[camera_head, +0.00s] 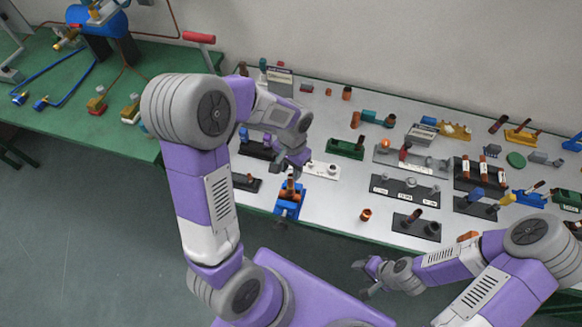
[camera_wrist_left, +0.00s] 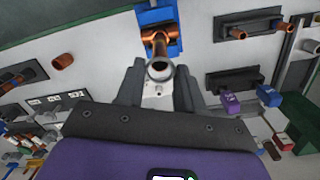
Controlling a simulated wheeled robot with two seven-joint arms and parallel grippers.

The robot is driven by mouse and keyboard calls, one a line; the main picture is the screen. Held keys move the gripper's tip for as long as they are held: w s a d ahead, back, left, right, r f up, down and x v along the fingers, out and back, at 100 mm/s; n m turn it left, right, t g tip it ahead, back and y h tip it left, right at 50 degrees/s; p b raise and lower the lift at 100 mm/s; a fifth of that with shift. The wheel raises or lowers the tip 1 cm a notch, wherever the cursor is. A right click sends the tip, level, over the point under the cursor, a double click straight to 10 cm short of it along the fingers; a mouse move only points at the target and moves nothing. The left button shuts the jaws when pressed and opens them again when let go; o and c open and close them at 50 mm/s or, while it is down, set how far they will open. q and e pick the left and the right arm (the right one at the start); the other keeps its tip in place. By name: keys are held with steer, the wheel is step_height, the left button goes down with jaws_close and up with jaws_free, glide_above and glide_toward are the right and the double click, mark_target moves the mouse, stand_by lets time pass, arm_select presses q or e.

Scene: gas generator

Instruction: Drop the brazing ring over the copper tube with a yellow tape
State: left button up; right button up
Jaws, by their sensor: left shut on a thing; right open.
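My left gripper (camera_head: 291,174) is low over the blue fixture (camera_head: 287,208) at the table's front edge, which holds a copper tube (camera_head: 290,195). In the left wrist view its fingers (camera_wrist_left: 160,88) are on either side of a small pale ring (camera_wrist_left: 160,70), which I take to be the brazing ring. The copper tube (camera_wrist_left: 158,45) and blue fixture (camera_wrist_left: 155,17) appear just beyond the ring. I cannot tell whether ring and tube touch. Yellow tape on this tube is not clear. My right gripper (camera_head: 372,276) is open and empty in front of the table.
A white fixture (camera_head: 321,169) and a black fixture (camera_head: 246,183) flank the blue one closely. A loose copper fitting (camera_head: 366,215) stands to the right. A black fixture with a copper tube (camera_head: 416,226) is further right. The rest of the table is crowded with fixtures.

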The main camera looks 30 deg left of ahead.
arm_select(q)
steer(key=shift+f, duration=0.15)
steer(key=shift+s+f+b, duration=0.1)
steer(key=shift+f+b, duration=0.75)
steer(key=o, duration=0.8)
steer(key=r, duration=0.5)
steer(key=r+p, duration=0.1)
steer(key=r, duration=0.1)
steer(key=shift+w+r, duration=0.25)
steer(key=shift+w, duration=0.05)
